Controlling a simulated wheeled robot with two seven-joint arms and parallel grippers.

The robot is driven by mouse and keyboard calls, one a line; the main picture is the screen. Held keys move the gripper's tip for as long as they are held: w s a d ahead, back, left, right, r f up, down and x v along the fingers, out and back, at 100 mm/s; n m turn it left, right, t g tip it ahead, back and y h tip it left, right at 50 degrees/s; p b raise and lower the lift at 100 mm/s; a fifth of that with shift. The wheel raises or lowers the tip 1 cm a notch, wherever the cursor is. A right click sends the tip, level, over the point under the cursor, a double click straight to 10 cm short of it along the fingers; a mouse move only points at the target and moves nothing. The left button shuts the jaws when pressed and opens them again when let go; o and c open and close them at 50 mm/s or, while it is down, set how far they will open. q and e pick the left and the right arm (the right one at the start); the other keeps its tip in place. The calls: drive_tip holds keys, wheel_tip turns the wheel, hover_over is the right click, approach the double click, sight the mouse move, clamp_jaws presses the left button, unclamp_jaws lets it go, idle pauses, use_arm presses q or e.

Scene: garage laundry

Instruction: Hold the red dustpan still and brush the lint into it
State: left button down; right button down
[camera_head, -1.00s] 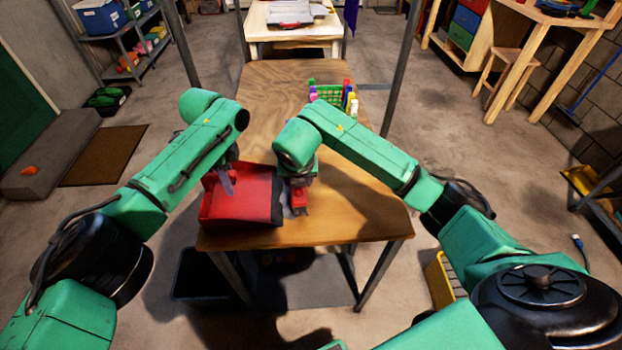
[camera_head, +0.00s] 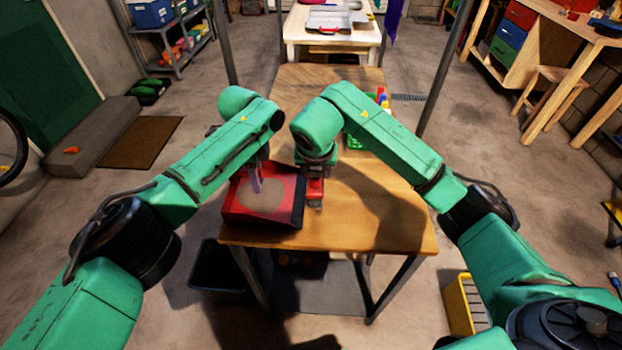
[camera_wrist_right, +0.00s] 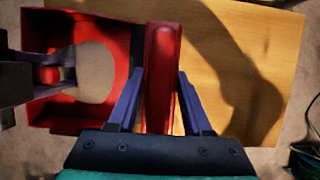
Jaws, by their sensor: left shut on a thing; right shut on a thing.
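The red dustpan (camera_head: 238,211) lies on the wooden table (camera_head: 395,225) near its front left, its dark lip (camera_head: 299,200) facing right. A round beige-grey patch of lint (camera_head: 268,200) lies inside the pan; it also shows in the right wrist view (camera_wrist_right: 97,75). My left gripper (camera_head: 256,183) is shut at the pan, with its fingers over the lint; its exact grip, probably on the handle, is hidden. My right gripper (camera_wrist_right: 161,85) is shut on the red brush (camera_wrist_right: 163,40), just right of the pan's lip. The brush's bristles are hidden.
A green basket (camera_head: 354,143) with coloured bottles stands farther back on the table, partly behind my right arm. Metal posts (camera_head: 443,65) rise beside the table. The table's right front is clear. A dark bin (camera_head: 218,268) and a yellow crate (camera_head: 465,300) stand below.

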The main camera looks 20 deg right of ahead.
drive_tip(key=shift+d+r, duration=0.1)
drive_tip(key=shift+r, duration=0.1)
use_arm(q)
drive_tip(key=shift+a, duration=0.1)
drive_tip(key=c, duration=0.6)
unclamp_jaws()
wheel_tip(320, 180, up, 12)
drive_tip(key=shift+r, duration=0.1)
